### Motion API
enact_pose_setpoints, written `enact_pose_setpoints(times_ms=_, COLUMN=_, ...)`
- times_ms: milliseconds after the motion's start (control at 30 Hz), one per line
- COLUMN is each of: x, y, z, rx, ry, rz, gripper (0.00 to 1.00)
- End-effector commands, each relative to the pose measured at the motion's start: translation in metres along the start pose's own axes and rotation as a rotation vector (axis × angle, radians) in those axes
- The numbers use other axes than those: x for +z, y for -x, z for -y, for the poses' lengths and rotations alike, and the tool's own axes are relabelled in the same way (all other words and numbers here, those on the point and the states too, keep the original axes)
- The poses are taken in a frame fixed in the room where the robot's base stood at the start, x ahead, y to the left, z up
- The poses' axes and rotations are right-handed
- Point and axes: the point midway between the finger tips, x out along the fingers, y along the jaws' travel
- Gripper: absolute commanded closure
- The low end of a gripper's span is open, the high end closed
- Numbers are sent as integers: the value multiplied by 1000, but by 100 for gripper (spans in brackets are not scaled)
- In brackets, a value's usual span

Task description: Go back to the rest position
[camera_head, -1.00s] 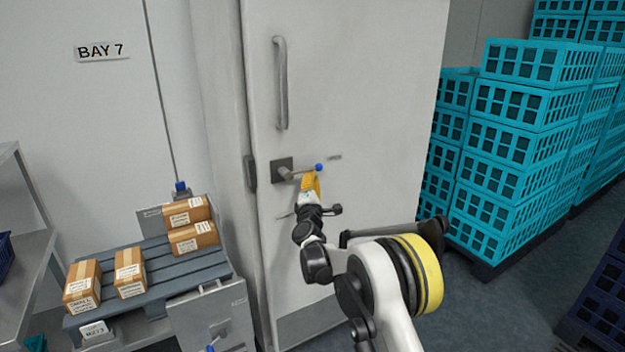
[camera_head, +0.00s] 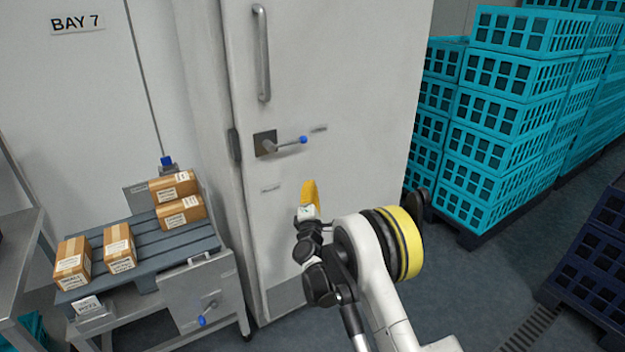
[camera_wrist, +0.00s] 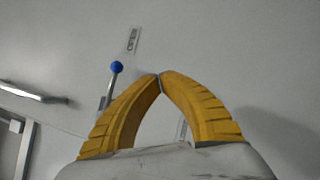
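My gripper (camera_head: 309,190) has yellow fingers and is in front of the white door (camera_head: 330,90), below and apart from the lever handle (camera_head: 285,144) with its blue knob. In the wrist view my gripper (camera_wrist: 160,76) has its fingertips touching, with nothing between them. The lever with the blue knob (camera_wrist: 116,67) shows behind the left finger there. The door looks shut.
Teal crates (camera_head: 500,110) are stacked at the right, with dark blue crates (camera_head: 600,260) nearer. At the left, a grey pallet (camera_head: 150,245) on a metal stand bears several cardboard boxes (camera_head: 118,248). Floor shows between the door and the crates.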

Motion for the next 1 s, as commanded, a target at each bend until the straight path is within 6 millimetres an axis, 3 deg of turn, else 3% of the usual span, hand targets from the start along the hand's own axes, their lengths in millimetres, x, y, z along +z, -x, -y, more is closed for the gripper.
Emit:
enact_pose_setpoints(times_ms=167, x=44, y=-6, z=-24, rx=-43, ry=-88, rz=60, gripper=100)
enact_pose_setpoints(times_ms=333, x=134, y=-4, z=-70, rx=-149, ry=-293, rz=195, gripper=100)
enact_pose_setpoints(times_ms=467, x=201, y=20, z=-97, rx=-245, ry=-462, rz=307, gripper=100)
enact_pose_setpoints(times_ms=600, x=261, y=65, z=-116, rx=-356, ry=-642, rz=423, gripper=100)
enact_pose_setpoints(times_ms=733, x=302, y=122, z=-126, rx=-464, ry=-810, rz=524, gripper=100)
enact_pose_setpoints(times_ms=867, x=327, y=190, z=-129, rx=-579, ry=-979, rz=616, gripper=100)
enact_pose_setpoints(times_ms=1000, x=334, y=271, z=-128, rx=-708, ry=-1163, rz=700, gripper=100)
